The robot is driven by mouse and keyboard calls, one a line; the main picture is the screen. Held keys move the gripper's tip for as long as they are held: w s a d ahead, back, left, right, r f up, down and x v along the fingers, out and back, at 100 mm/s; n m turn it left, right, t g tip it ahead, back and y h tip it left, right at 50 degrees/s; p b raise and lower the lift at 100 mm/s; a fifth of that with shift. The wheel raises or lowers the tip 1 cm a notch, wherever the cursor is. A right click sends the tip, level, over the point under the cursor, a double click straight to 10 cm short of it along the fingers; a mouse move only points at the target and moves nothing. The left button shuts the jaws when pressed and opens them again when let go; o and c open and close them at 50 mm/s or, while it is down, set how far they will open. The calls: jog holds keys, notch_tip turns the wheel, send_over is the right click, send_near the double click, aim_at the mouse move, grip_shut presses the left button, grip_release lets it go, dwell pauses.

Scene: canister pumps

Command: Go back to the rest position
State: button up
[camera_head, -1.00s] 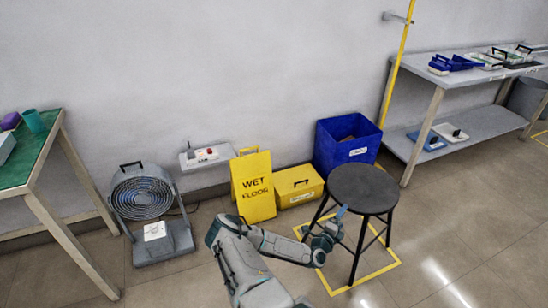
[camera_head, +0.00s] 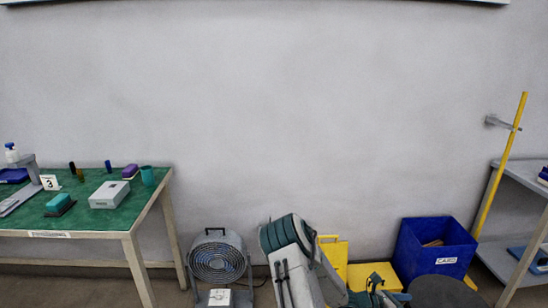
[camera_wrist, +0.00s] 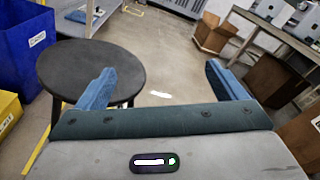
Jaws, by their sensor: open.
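My gripper (camera_wrist: 160,90) is open and empty in the wrist view, its two blue fingers set wide apart. In the head view my gripper (camera_head: 378,288) is low in the frame and partly cut off, left of the black round stool (camera_head: 438,290). In the wrist view the stool's seat (camera_wrist: 75,65) lies behind and below the left finger. The gripper touches nothing that I can see.
A green-topped table (camera_head: 85,215) stands at left. A grey fan (camera_head: 217,258), a yellow sign (camera_head: 335,258), a yellow box (camera_head: 372,272) and a blue bin (camera_head: 432,247) line the wall. A cardboard box (camera_wrist: 214,35) stands on the floor, which is open mid-view.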

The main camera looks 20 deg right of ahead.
jog(key=s+a+r+m+t+y+p, duration=0.2)
jog(key=a+r+m+y, duration=0.3)
jog(key=a+r, duration=0.6)
jog(key=s+a+r+m+t+y+p, duration=0.2)
jog(key=a+r+m+y+p, duration=0.3)
jog(key=a+r+m, duration=0.3)
jog(key=s+a+r+m+t+y+p, duration=0.2)
jog(key=a+r+m+y, duration=0.4)
jog(key=a+r, duration=1)
jog(key=a+t+p, duration=0.1)
jog(key=a+t, duration=0.1)
jog(key=a, duration=0.6)
jog(key=shift+s, duration=0.35)
jog(key=shift+r, duration=0.1)
